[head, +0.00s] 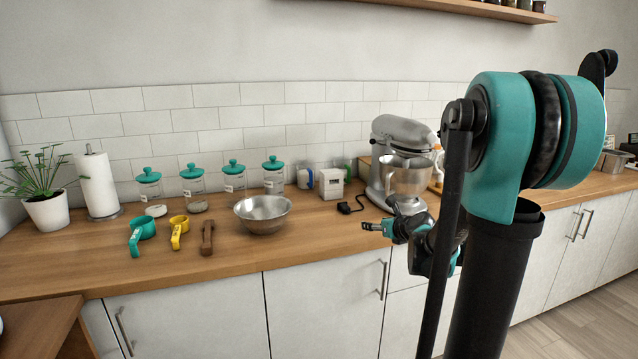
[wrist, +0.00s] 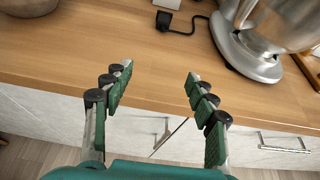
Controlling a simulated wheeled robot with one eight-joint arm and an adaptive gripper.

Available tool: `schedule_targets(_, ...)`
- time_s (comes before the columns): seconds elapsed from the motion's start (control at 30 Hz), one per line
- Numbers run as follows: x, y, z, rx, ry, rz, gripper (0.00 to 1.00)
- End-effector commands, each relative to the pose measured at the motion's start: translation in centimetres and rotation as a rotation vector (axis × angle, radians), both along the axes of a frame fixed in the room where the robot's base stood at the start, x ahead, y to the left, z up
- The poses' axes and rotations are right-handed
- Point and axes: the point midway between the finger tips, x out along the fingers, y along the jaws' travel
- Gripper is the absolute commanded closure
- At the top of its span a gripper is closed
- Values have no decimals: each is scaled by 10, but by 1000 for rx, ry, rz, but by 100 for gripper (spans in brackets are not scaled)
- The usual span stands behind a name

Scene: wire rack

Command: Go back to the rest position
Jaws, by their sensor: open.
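My gripper (head: 374,227) is in front of the counter edge, left of my arm's column in the head view. In the wrist view its two green-padded fingers (wrist: 160,74) stand wide apart with nothing between them, over the front edge of the wooden counter (wrist: 140,40). The fingers touch no object that I can see. My arm is folded beside the column at the right of the head view and hides part of the counter behind it.
On the counter stand a metal bowl (head: 263,214), a stand mixer (head: 399,165), teal-lidded jars (head: 233,180), measuring cups (head: 142,232), a brown wooden piece (head: 207,237), a white box (head: 331,184) and a black plug (head: 346,208). Closed cabinets (head: 190,318) lie below. Floor shows at right.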

Motion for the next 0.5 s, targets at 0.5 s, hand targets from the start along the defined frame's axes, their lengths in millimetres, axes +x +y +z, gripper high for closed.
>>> schedule_targets(0.5,-46,22,-23,-416,-19,246,43)
